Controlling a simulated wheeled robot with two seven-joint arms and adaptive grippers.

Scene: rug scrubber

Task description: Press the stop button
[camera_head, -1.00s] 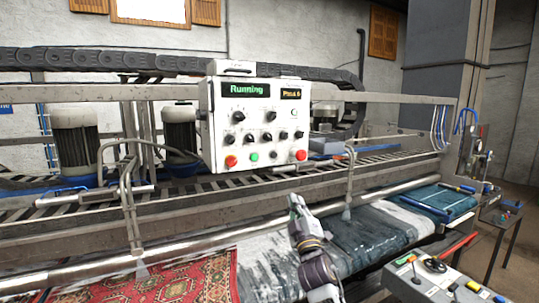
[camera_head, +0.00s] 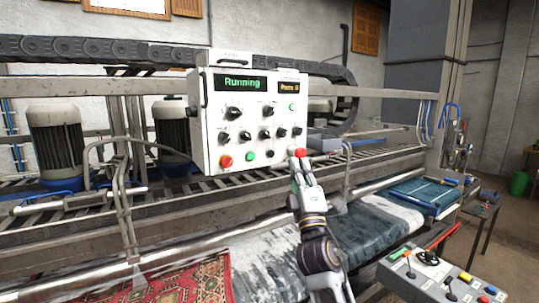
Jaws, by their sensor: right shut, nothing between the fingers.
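The white control box (camera_head: 208,120) hangs on the machine frame, with a green "Running" display (camera_head: 240,82) and a smaller amber display (camera_head: 289,87). A red button (camera_head: 226,161) is at its lower left and another red button (camera_head: 300,152) at its lower right. A green button (camera_head: 250,155) sits between them. No label marking the stop button is readable. My right gripper (camera_head: 298,164) is shut and empty, its tip pointing up just below the lower-right red button and overlapping its edge. Whether it touches the button cannot be told. My left gripper is not in view.
A metal rail (camera_head: 180,245) runs across below the box. A red patterned rug (camera_head: 180,283) and a dark teal rug (camera_head: 365,235) lie under it. A second console (camera_head: 430,275) with a lever and coloured buttons stands at the lower right.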

